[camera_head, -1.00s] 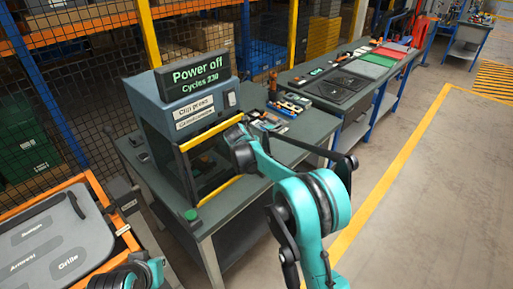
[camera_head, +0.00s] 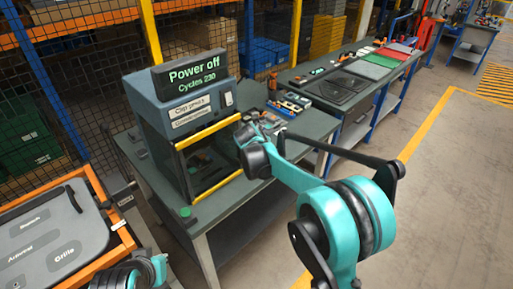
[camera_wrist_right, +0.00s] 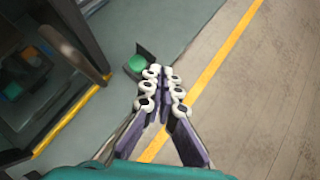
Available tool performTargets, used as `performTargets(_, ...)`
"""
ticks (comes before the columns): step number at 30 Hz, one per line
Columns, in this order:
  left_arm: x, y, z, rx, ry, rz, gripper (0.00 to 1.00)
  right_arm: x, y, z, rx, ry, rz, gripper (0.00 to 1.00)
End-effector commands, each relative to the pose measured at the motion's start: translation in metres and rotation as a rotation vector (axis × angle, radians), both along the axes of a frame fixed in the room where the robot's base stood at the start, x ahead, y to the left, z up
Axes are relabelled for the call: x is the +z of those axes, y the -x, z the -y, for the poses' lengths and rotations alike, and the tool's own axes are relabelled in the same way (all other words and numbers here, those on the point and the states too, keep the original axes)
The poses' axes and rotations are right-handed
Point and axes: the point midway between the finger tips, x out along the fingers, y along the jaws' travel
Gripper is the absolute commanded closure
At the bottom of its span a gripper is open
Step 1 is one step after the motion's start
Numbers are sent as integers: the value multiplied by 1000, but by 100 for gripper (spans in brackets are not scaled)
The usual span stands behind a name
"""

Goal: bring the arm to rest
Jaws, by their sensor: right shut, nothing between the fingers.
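My right arm (camera_head: 345,225) comes in from the bottom right in the head view, its end in front of the clip press (camera_head: 195,110). In the right wrist view my right gripper (camera_wrist_right: 163,75) is shut and empty, its fingers together. It shows over the bench edge and floor, beside the press's green button (camera_wrist_right: 137,65); I cannot tell its height. The button (camera_head: 185,212) also shows in the head view at the bench's front corner. The press display reads "Power off, Cycles 230". Part of my left arm (camera_head: 130,275) shows at the bottom left; its gripper is out of view.
The press stands on a grey bench (camera_head: 225,210) with small parts to its right. An orange-framed cart (camera_head: 120,240) with a grey panel (camera_head: 45,235) is at the left. A mesh fence is behind. The floor (camera_head: 450,200) at the right is clear, with a yellow line.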

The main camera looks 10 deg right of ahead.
Motion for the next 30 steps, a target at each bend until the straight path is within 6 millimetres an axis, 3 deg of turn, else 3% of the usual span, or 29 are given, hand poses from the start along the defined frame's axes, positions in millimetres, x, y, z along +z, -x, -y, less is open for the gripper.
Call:
performTargets(6, 7, 0, 0, 0, 0, 0, 100, 22, 18, 14, -3, 1, -1, 100)
performTargets(13, 7, 0, 0, 0, 0, 0, 100, 26, 24, 17, -14, -11, 3, 100)
performTargets(17, 1, 0, 0, 0, 0, 0, 100, 32, 48, 22, -130, -133, 42, 100)
performTargets(20, -6, 0, 0, 0, 0, 0, 100, 39, 87, 28, -318, -326, 100, 100)
performTargets(24, -17, 0, 0, 0, 0, 0, 100, 40, 154, 34, -658, -658, 192, 100)
performTargets(30, -32, 0, 0, 0, 0, 0, 100, 22, 251, 37, -1178, -1115, 299, 100)
